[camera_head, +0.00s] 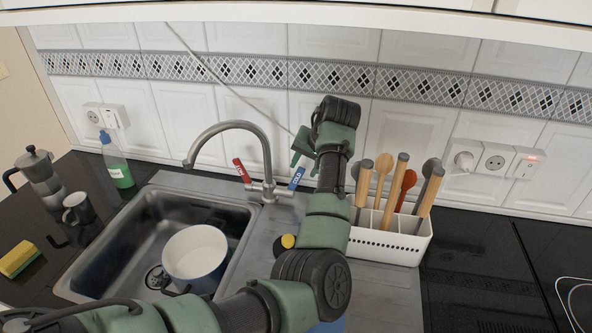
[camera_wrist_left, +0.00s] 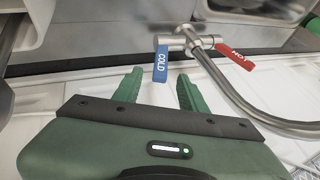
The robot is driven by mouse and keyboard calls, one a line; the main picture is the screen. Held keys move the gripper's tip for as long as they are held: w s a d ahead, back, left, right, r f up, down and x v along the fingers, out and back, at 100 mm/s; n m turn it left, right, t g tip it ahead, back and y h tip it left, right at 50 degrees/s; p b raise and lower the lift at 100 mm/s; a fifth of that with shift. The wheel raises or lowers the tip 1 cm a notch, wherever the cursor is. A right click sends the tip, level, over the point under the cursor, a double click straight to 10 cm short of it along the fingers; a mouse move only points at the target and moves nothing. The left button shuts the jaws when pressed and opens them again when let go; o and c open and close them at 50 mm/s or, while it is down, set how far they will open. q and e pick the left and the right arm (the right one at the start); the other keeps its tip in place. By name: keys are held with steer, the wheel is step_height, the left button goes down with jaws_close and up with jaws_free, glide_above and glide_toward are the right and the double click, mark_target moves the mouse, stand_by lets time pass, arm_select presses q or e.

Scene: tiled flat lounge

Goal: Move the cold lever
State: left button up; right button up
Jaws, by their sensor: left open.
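The blue cold lever (camera_head: 297,178), marked COLD, is on the right side of the metal tap (camera_head: 266,160) behind the sink. The red hot lever (camera_head: 241,170) is on its left side. My left gripper (camera_head: 299,153) is open and empty, just above and beside the cold lever in the head view. In the left wrist view the cold lever (camera_wrist_left: 161,63) shows in line with the gap between the green fingertips (camera_wrist_left: 158,76). I cannot tell whether a finger touches it. The red lever (camera_wrist_left: 235,57) lies to the right there.
A white utensil holder (camera_head: 385,240) with several utensils stands close to the right of my left arm. The sink (camera_head: 110,245) holds a pot (camera_head: 196,257). A green soap bottle (camera_head: 117,165), mug (camera_head: 78,208), moka pot (camera_head: 40,176) and sponge (camera_head: 18,259) stand left.

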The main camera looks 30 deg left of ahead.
mark_target(299, 175)
arm_select(q)
steer(key=x, duration=0.3)
steer(key=shift+s+a+f+p, duration=0.1)
steer(key=shift+a+f+p, duration=0.15)
steer(key=shift+f+p, duration=0.1)
steer(key=x, duration=0.3)
steer(key=shift+f, duration=0.3)
arm_select(e)
steer(key=shift+s+a+r, duration=0.2)
steer(key=shift+s+r, duration=0.35)
steer(key=shift+s, duration=0.05)
arm_select(q)
jaws_close()
arm_select(e)
steer(key=shift+s+a, duration=0.1)
steer(key=shift+s, duration=0.05)
steer(key=shift+s, duration=0.1)
steer(key=shift+d, duration=0.25)
